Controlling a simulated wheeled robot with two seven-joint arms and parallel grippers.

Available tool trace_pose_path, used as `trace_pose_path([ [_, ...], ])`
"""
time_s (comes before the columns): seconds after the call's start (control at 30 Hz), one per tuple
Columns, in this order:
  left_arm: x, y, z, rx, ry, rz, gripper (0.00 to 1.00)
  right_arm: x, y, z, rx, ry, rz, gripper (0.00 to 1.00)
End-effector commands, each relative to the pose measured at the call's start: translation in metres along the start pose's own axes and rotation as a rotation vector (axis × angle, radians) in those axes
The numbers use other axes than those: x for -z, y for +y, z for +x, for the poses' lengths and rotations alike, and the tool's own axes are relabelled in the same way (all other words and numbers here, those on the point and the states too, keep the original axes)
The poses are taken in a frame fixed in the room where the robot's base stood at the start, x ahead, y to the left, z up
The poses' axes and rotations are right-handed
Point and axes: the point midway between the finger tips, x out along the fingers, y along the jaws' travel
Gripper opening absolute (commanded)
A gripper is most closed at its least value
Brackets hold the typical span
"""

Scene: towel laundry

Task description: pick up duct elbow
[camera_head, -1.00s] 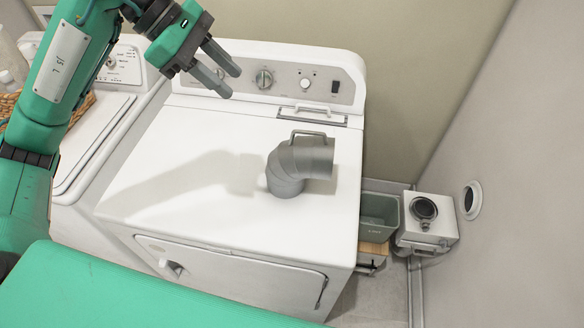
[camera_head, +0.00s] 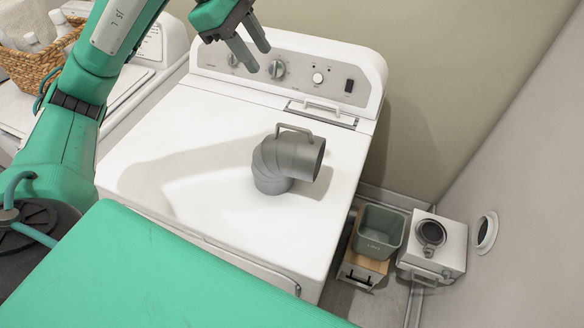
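The grey duct elbow (camera_head: 286,163) stands on the white top of the dryer (camera_head: 175,135). Its round open end faces right, and a thin handle arches over its top. My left gripper (camera_head: 256,60) is above the back of the dryer, up and slightly left of the elbow and apart from it. Its two grey fingers are spread with a gap between them, and nothing is between them. My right gripper is not in view.
The control panel (camera_head: 300,75) rises along the dryer's back edge. A wicker basket (camera_head: 38,62) with bottles sits at the upper left. On the right are a green-grey bin (camera_head: 378,232), a white box with a round port (camera_head: 436,245) and a wall vent (camera_head: 484,232).

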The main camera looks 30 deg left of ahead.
Motion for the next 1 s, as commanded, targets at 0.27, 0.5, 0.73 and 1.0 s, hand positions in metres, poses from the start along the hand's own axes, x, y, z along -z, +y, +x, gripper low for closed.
trace_pose_path([
  [0.27, 0.013, -0.007, 0.031, 0.0, 0.0, 0.0, 0.34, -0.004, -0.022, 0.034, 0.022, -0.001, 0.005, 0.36],
  [0.5, 0.022, -0.011, 0.053, 0.0, -0.001, 0.0, 0.34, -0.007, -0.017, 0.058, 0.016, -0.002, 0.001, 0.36],
  [0.73, 0.023, -0.012, 0.065, 0.002, -0.001, -0.001, 0.34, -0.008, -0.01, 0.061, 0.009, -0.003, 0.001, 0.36],
  [1.0, 0.023, -0.013, 0.109, 0.006, -0.001, 0.0, 0.34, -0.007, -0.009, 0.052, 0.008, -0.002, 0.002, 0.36],
])
